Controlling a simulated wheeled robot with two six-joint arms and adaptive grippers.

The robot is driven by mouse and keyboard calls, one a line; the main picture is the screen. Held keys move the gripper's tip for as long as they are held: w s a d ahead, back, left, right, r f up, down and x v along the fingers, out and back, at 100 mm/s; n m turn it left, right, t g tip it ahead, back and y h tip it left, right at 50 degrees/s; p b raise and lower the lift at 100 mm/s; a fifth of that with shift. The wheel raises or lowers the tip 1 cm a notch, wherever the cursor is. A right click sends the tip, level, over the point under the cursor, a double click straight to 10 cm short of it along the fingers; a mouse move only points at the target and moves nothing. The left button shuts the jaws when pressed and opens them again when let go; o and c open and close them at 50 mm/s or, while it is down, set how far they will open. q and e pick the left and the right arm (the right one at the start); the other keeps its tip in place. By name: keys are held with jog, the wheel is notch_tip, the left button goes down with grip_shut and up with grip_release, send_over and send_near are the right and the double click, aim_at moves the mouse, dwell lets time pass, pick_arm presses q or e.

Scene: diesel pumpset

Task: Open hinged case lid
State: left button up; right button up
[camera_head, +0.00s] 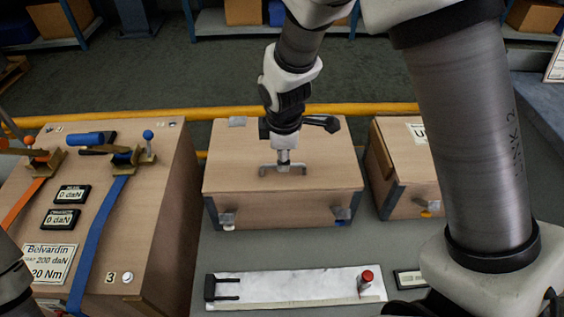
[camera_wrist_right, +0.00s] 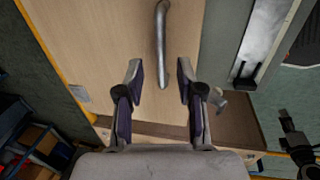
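The wooden case (camera_head: 240,195) stands on the grey bench, its flat lid (camera_head: 235,150) down. A metal bar handle (camera_head: 290,167) is on the lid; it also shows in the right wrist view (camera_wrist_right: 161,40). My right gripper (camera_wrist_right: 159,68) is open above the lid. Its fingers are apart, with the handle's near end between them in the wrist picture and no visible contact. A dark part at the wrist view's right edge may be my left gripper (camera_wrist_right: 290,130); its fingers are unclear.
A wooden box with straps and displays (camera_head: 150,225) stands left. Another wooden case (camera_head: 405,170) stands close on the right. A white plate (camera_head: 285,286) with a black fork and red-capped post lies in front. A yellow rail (camera_head: 215,113) runs behind.

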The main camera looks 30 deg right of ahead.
jog(key=shift+w+d+f, duration=0.1)
jog(key=shift+w+f, duration=0.05)
jog(key=shift+f, duration=1.05)
